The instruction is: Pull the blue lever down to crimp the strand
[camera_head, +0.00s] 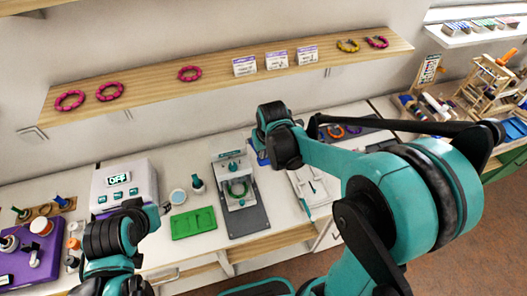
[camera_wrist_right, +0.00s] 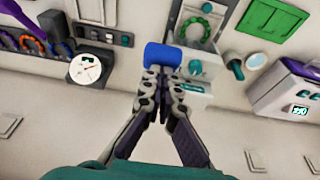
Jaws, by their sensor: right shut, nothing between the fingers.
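The blue lever (camera_wrist_right: 163,55) shows as a blue block in the right wrist view, beside the white press (camera_wrist_right: 209,45). In the head view only a small blue part of the lever (camera_head: 262,158) shows beneath my right wrist. The green bead strand (camera_wrist_right: 192,28) lies as a ring on the press; the strand also shows in the head view (camera_head: 238,189). My right gripper (camera_wrist_right: 163,76) is shut and empty, its fingertips at the lever's near edge; I cannot tell whether they touch. My left arm is at the lower left, its fingers not clear.
A green tray (camera_head: 194,222) and a white box with a display (camera_head: 124,186) stand left of the press. A notepad (camera_head: 314,187) and tool tray lie right. A wooden shelf (camera_head: 220,67) with bead rings runs above the counter.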

